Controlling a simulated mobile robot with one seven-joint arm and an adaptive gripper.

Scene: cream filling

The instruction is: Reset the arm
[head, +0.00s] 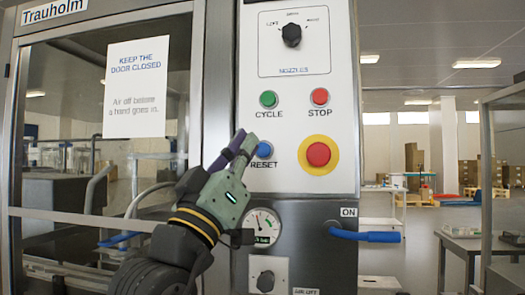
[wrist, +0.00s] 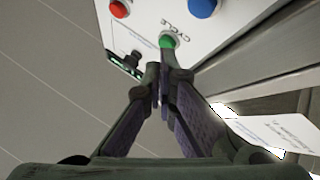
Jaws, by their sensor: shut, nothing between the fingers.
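My gripper (head: 246,142) is shut and empty in front of the white control panel (head: 323,182). In the head view its fingertips lie just left of the blue RESET button (head: 264,149), close to its edge. I cannot tell whether they touch the panel. In the wrist view the closed fingertips (wrist: 160,80) point toward the panel, with the green CYCLE button (wrist: 168,41) just beyond them. The blue button (wrist: 203,7) shows at the top edge there, apart from the fingers.
The green CYCLE button (head: 268,99), red STOP button (head: 320,96) and a yellow-ringed red button (head: 318,154) are on the same panel. A blue lever handle (head: 378,237) sticks out at lower right. A pressure gauge (head: 263,228) sits below my gripper. A glazed door (head: 100,150) is at left.

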